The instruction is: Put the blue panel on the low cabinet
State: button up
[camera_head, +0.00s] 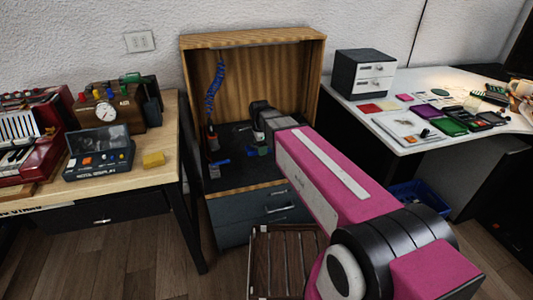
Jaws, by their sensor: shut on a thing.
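The low cabinet (238,231) is dark grey with drawers and stands in the middle, with a black top under an open wooden hutch. My pink arm reaches in from the lower right, and my gripper (256,141) is inside the hutch, low over the black top. It is shut on a small blue piece (251,151), which looks like the blue panel. Only part of this piece shows, and its outline is unclear. I cannot tell whether it touches the top.
The wooden hutch (187,75) walls in the sides and back. A left table (150,179) and white desk (415,143) hold several objects. A slatted crate (285,262) stands in front.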

send_over(266, 156)
notch_tip(266, 156, down, 5)
jog(key=shift+r, duration=0.2)
jog(key=shift+d+f, duration=0.1)
jog(key=shift+f, duration=1.95)
jog(key=o, duration=1)
jog(key=shift+f, duration=0.15)
